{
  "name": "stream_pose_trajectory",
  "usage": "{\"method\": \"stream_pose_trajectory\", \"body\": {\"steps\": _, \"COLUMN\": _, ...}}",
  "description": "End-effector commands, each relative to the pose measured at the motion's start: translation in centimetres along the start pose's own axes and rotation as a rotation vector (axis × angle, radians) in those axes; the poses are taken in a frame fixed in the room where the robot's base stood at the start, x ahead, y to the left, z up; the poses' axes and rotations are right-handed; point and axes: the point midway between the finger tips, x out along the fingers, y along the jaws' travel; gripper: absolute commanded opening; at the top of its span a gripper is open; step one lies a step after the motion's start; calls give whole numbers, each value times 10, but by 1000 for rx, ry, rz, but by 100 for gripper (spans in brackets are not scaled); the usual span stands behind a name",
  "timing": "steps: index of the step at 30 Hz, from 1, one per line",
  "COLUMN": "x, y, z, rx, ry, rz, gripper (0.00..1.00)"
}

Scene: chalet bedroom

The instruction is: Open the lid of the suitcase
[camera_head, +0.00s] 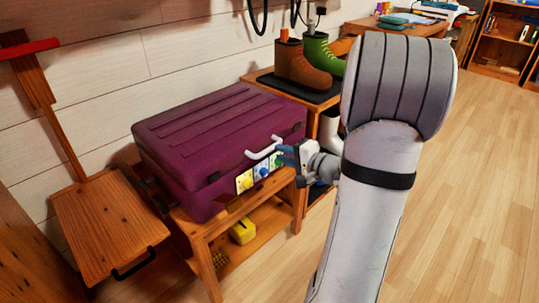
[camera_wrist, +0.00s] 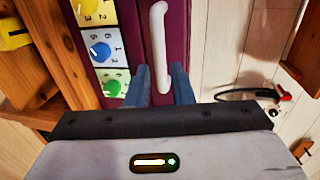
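The purple suitcase (camera_head: 195,140) lies flat with its lid shut on a low wooden bench. A white handle (camera_head: 263,149) sits on its front, above panels with yellow, blue and green dials. In the wrist view the handle (camera_wrist: 158,45) runs upright beside the dial panels (camera_wrist: 103,50). My gripper (camera_head: 282,154) is at the handle's right end. Its two blue fingers (camera_wrist: 161,85) stand apart, with the handle's near end between them and gaps showing. I cannot tell whether a finger touches the handle.
The bench (camera_head: 205,232) has a lower shelf with a yellow object (camera_head: 243,231). A wooden chair (camera_head: 110,230) stands close on the left. Boots (camera_head: 303,64) stand on a dark tray on the shelf behind. Open floor (camera_head: 460,180) lies to the right.

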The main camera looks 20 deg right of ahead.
Motion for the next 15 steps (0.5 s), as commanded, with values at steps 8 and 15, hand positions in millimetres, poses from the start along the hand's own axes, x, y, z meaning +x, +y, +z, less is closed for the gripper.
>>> {"method": "stream_pose_trajectory", "body": {"steps": 8, "x": 46, "y": 2, "z": 2, "rx": 0, "ry": -6, "rz": 2, "gripper": 21}}
{"method": "stream_pose_trajectory", "body": {"steps": 15, "x": 61, "y": 0, "z": 1, "rx": 1, "ry": -3, "rz": 3, "gripper": 21}}
